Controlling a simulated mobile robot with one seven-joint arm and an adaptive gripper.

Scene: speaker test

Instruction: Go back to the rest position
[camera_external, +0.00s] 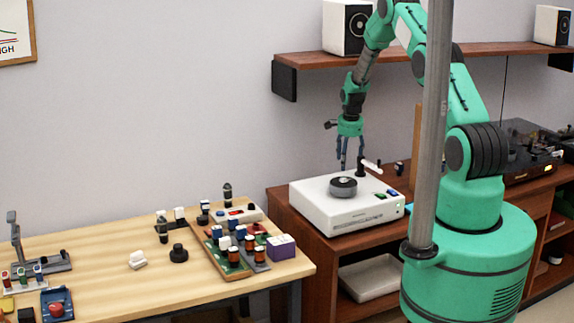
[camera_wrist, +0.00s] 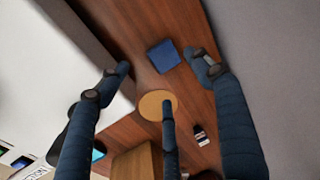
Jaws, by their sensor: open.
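My gripper (camera_external: 351,166) hangs from my bent green arm, fingers pointing down, above the back of a white box-shaped device (camera_external: 318,205). Its fingers are spread and empty. In the wrist view the gripper (camera_wrist: 163,78) shows three dark fingers apart, with nothing between them. The white surface (camera_wrist: 80,50) at the left of the wrist view looks like the device.
The device stands on a brown wooden cabinet (camera_external: 295,228). A shelf (camera_external: 420,53) with speakers is above. In the wrist view, a blue square (camera_wrist: 163,56), a tan disc (camera_wrist: 152,104) and a wooden block (camera_wrist: 135,164) are below the fingers. A cluttered table (camera_external: 110,245) stands left.

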